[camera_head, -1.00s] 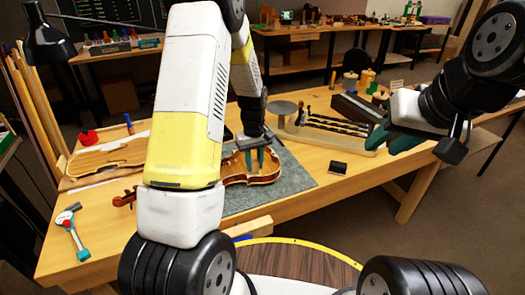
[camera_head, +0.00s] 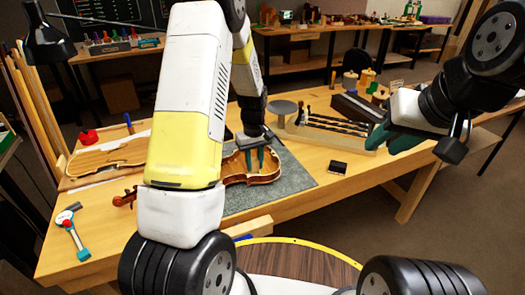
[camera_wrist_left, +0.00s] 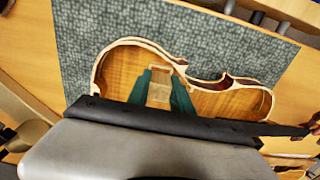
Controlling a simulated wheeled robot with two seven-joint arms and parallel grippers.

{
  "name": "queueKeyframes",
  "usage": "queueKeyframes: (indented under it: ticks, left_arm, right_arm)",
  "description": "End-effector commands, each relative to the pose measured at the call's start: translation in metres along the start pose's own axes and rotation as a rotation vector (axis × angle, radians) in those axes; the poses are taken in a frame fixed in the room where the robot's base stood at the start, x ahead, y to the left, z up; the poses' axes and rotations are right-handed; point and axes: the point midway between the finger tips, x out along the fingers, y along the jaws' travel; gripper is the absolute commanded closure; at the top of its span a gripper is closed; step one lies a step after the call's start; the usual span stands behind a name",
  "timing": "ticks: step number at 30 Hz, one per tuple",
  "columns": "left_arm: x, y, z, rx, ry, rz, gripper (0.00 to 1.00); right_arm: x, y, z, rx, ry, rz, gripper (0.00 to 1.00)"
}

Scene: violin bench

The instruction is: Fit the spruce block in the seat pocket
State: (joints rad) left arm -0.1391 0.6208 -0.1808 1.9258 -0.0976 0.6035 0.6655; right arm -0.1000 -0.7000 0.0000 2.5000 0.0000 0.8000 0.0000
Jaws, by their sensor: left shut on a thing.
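The open violin body (camera_head: 238,181) lies on a grey mat on the bench. In the left wrist view its pale rim and hollow inside (camera_wrist_left: 118,72) show. My left gripper (camera_head: 256,160) points down into the body. In the wrist view its teal fingers (camera_wrist_left: 160,92) are shut on the pale spruce block (camera_wrist_left: 158,94), close to the body's rim. A light wooden edge sits just beyond the block, perhaps part of the seat pocket; I cannot tell whether the block touches it. My right gripper (camera_head: 388,141) hangs at the right, apart from the violin; its finger gap is unclear.
The grey mat (camera_head: 294,178) has bare room right of the violin. A small black box (camera_head: 338,168) lies right of it. A rack with dark fingerboards (camera_head: 335,125) and a round grey disc stand behind. Another violin plate (camera_head: 105,157) and a hand tool (camera_head: 72,232) lie at left.

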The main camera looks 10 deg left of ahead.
Motion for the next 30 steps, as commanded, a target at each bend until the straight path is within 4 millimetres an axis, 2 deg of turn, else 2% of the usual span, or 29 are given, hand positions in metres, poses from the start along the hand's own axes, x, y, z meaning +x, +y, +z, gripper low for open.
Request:
queueKeyframes:
  ticks: [27, 28, 30]
  left_arm:
    - [0.019, 0.0, 0.0, 0.0, 0.0, 0.0, 1.0]
    - [0.019, 0.0, 0.0, 0.0, 0.0, 0.0, 0.7]
    - [0.019, 0.0, 0.0, 0.0, 0.0, 0.0, 0.56]
  right_arm:
    - [0.0, 0.0, 0.0, 0.0, 0.0, 0.0, 0.66]
    - [0.0, 0.0, 0.0, 0.0, 0.0, 0.0, 0.66]
    - [0.0, 0.0, 0.0, 0.0, 0.0, 0.0, 0.66]
